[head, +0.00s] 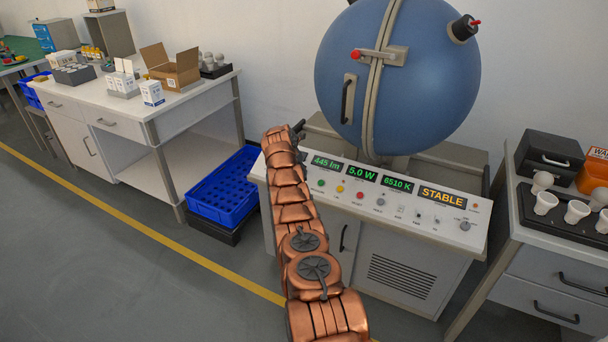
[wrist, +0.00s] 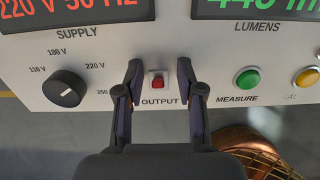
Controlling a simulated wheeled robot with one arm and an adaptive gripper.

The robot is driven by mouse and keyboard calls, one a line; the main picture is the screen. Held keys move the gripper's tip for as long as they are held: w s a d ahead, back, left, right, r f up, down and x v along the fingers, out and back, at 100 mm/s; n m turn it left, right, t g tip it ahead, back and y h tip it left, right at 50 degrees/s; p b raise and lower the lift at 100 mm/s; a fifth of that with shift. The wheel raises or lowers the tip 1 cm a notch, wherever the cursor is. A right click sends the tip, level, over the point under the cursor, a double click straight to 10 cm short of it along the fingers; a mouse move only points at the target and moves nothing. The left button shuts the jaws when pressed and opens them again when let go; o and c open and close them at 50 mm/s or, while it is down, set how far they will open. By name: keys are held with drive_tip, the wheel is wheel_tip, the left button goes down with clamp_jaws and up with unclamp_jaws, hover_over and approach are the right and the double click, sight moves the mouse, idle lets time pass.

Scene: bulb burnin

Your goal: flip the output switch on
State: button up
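The output switch (wrist: 157,82) is a small red switch in a pale square frame, above the word OUTPUT in the wrist view. Whether it is on or off I cannot tell. My gripper (wrist: 160,72) is open and empty, with one dark finger on each side of the switch. No touch shows, and the gap to the panel is hard to judge. In the head view my gripper (head: 298,129) is at the left end of the sloped control panel (head: 402,222), and my arm hides the switch there.
Left of the switch is a black supply knob (wrist: 65,88); right of it are a green measure button (wrist: 247,80) and a yellow button (wrist: 307,77). Red and green displays sit above. A blue sphere (head: 420,85) stands behind the panel. A blue crate (head: 225,188) is at its left.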

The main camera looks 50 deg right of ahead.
drive_tip(key=shift+d+r+p, duration=0.1)
drive_tip(key=shift+r+p, duration=0.1)
drive_tip(key=shift+p, duration=0.2)
drive_tip(key=shift+d+r+h+p, duration=0.1)
drive_tip(key=shift+d+h+p, duration=0.15)
drive_tip(key=shift+p, duration=0.65)
drive_tip(key=shift+h+p, duration=0.25)
drive_tip(key=shift+p, duration=0.65)
drive_tip(key=shift+s+p, duration=0.1)
drive_tip(key=shift+p, duration=0.75)
drive_tip(key=shift+a+h+p, duration=0.15)
drive_tip(key=shift+h+p, duration=0.15)
drive_tip(key=shift+p, duration=0.2)
drive_tip(key=shift+a+p, duration=0.15)
drive_tip(key=shift+p, duration=0.3)
drive_tip(key=shift+a+f+t+h, duration=0.3)
drive_tip(key=shift+a+f+h, duration=0.05)
drive_tip(key=shift+h, duration=0.25)
drive_tip(key=shift+a+f+h+b, duration=0.2)
drive_tip(key=shift+f+h+b, duration=0.1)
drive_tip(key=shift+b, duration=0.8)
drive_tip(key=shift+r+t+h+b, duration=0.1)
drive_tip(key=shift+t+h+b, duration=0.2)
drive_tip(key=shift+b, duration=0.65)
